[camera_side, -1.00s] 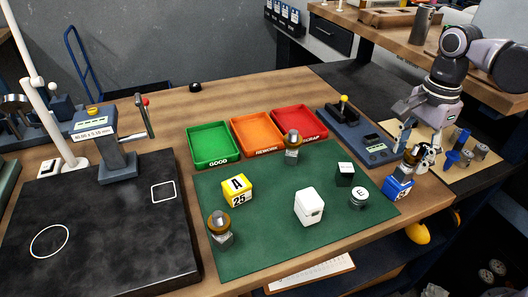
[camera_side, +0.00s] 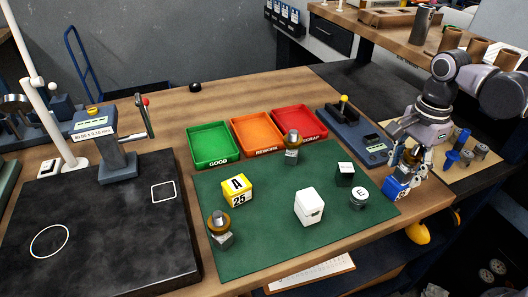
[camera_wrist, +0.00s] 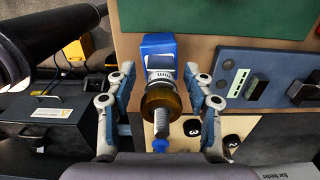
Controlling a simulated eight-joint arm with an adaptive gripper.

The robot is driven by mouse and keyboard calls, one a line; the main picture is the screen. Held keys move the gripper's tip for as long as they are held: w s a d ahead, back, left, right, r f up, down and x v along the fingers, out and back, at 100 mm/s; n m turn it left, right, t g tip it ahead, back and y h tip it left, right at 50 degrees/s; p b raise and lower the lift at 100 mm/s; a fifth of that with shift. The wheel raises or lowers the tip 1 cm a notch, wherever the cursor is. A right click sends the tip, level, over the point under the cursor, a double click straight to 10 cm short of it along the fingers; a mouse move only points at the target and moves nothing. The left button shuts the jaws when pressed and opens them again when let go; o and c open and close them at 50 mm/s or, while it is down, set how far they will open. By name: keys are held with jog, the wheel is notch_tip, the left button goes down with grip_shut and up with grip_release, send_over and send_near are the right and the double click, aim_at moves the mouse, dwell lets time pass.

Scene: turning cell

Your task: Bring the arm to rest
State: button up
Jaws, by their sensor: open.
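My gripper (camera_side: 407,168) is at the right end of the bench. Its fingers are open on either side of a small stack: a blue block (camera_side: 396,189) with a metal piece and a brown ring on it. In the wrist view the open fingers of my gripper (camera_wrist: 158,76) flank the brown ring (camera_wrist: 160,97), with the blue block (camera_wrist: 158,45) beyond. Gaps show between the fingers and the ring, so nothing appears gripped. In the side view the fingers partly hide the stack.
Green (camera_side: 211,143), orange and red trays stand behind. A dark device (camera_side: 360,140) stands close left of my gripper.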

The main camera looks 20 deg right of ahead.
notch_tip(320, 180, up, 12)
jog(key=shift+f, duration=0.2)
notch_tip(320, 180, down, 12)
jog(key=shift+f, duration=0.1)
jog(key=r, duration=1)
jog(key=shift+w+r, duration=0.2)
jog(key=shift+w, duration=0.1)
jog(key=w+f, duration=0.5)
jog(key=w, duration=0.9)
jog(key=shift+w+d+f+n, duration=0.15)
jog(key=shift+w+f+n, duration=0.05)
jog(key=shift+w+n, duration=0.1)
